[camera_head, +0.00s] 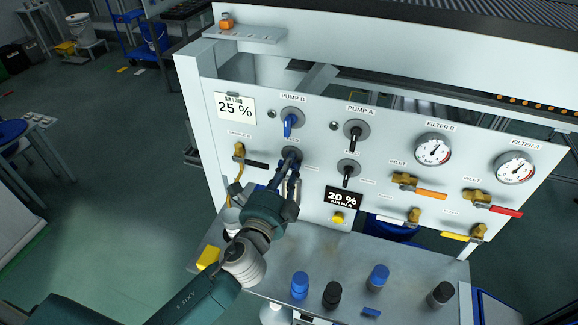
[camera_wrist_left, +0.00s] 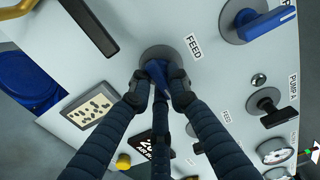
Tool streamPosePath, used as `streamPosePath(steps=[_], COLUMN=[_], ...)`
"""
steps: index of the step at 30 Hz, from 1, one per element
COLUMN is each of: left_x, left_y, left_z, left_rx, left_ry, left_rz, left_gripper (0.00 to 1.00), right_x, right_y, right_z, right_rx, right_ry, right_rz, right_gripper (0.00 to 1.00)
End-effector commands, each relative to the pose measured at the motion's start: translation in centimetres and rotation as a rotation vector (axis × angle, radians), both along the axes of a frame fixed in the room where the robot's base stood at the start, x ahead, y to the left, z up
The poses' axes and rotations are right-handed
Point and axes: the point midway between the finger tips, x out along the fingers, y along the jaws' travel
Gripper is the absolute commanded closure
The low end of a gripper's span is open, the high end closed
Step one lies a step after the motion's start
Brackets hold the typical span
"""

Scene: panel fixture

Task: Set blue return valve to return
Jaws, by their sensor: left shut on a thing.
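The blue return valve (camera_wrist_left: 157,70) is a blue lever on a round grey disc on the white panel. A FEED label (camera_wrist_left: 194,46) sits beside its disc in the left wrist view. My left gripper (camera_wrist_left: 160,88) is shut on this lever, its dark fingers on both sides of it. In the head view my left gripper (camera_head: 289,165) covers most of the valve, just below the PUMP B valve. Any label on the valve's far side is hidden or unreadable. My right gripper is not in view.
The blue PUMP B lever (camera_head: 289,122) is just above. The black PUMP A lever (camera_head: 354,134) and another black lever (camera_head: 347,173) are to the right. A yellow valve with a black handle (camera_head: 256,164) is close on the left. Bottles (camera_head: 300,285) stand on the ledge below.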

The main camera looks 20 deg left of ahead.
Motion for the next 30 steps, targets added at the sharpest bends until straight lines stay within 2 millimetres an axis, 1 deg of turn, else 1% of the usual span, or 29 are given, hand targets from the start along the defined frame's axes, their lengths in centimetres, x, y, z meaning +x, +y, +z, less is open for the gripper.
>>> streamPosePath(steps=[1,2,3,4,12,16,20,24,27,30], left_x=[-0.1,-0.1,-0.1,-0.1,-0.1,-0.8,-3.0,-6.1,-8.2,-9.8], left_y=[0.0,0.0,0.0,0.0,0.0,0.0,0.1,0.2,0.2,0.3], left_z=[-0.3,-0.3,-0.3,-0.3,-0.1,-0.1,-0.3,-0.3,-0.3,-0.3], left_rx=[0.001,0.001,0.001,0.000,0.000,-0.001,-0.002,-0.004,-0.003,-0.001], left_ry=[0.006,0.006,0.006,0.005,0.003,0.003,0.006,0.008,0.008,0.007], left_rz=[-0.001,-0.001,-0.001,-0.001,0.000,0.000,-0.001,0.000,0.000,0.001], left_gripper=[1.00,0.78,0.70,0.65,0.65,0.65,0.65,0.65,0.65,0.65], right_x=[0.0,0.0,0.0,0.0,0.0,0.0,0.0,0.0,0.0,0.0], right_y=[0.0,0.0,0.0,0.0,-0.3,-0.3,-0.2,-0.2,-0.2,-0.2], right_z=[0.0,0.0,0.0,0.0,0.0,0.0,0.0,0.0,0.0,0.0], right_rx=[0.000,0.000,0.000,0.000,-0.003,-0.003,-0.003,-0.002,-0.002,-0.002], right_ry=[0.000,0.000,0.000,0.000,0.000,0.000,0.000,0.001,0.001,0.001], right_rz=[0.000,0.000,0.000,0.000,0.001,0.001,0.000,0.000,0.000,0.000], right_gripper=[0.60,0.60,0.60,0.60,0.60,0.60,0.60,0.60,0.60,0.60])
